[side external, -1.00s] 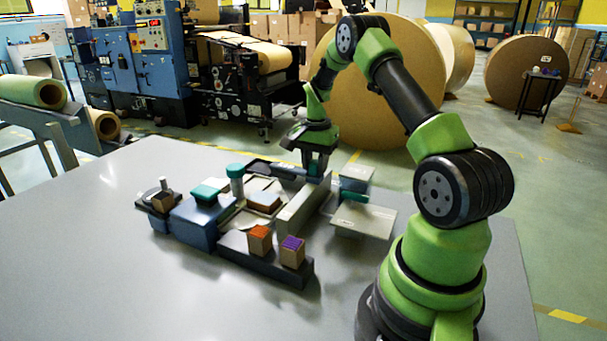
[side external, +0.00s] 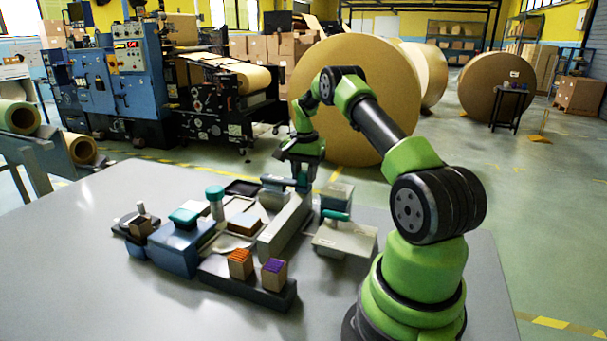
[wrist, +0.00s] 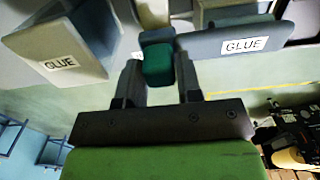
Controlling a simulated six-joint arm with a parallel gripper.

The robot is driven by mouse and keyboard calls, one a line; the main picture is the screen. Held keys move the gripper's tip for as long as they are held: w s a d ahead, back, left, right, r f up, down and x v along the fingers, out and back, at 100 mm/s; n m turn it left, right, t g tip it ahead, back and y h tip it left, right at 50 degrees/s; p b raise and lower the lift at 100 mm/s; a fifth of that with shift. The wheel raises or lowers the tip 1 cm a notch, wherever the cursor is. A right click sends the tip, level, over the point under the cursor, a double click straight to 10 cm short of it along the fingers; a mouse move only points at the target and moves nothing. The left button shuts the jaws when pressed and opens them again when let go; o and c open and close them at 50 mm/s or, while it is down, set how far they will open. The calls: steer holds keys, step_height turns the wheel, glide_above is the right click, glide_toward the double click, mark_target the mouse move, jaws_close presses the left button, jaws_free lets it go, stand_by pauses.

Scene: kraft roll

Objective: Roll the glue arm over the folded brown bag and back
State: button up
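The glue arm (side external: 276,181) is a blue-grey bar with a teal handle at the back of the station. In the wrist view the bar, labelled GLUE (wrist: 225,43), meets the teal handle (wrist: 159,65). My gripper (side external: 303,181) points down at the handle end. In the wrist view its fingers (wrist: 160,82) stand on both sides of the handle, closed against it as far as I can tell. A small flat brown piece, apparently the folded bag (side external: 243,221), lies on a pale tray left of the upright grey wall. Its details are too small to read.
A long grey wall (side external: 284,228) stands right of the bag. Right of it are grey boxes, one with a teal handle (side external: 336,215). In front, a dark block carries orange-topped (side external: 240,263) and purple-topped (side external: 274,272) stamps. A blue box (side external: 180,247) stands left. The table's left front is clear.

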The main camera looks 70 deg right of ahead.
steer(key=o, duration=0.3)
steer(key=shift+o, duration=0.2)
step_height(320, 180, up, 10)
steer(key=shift+f, duration=0.1)
stand_by(0.4)
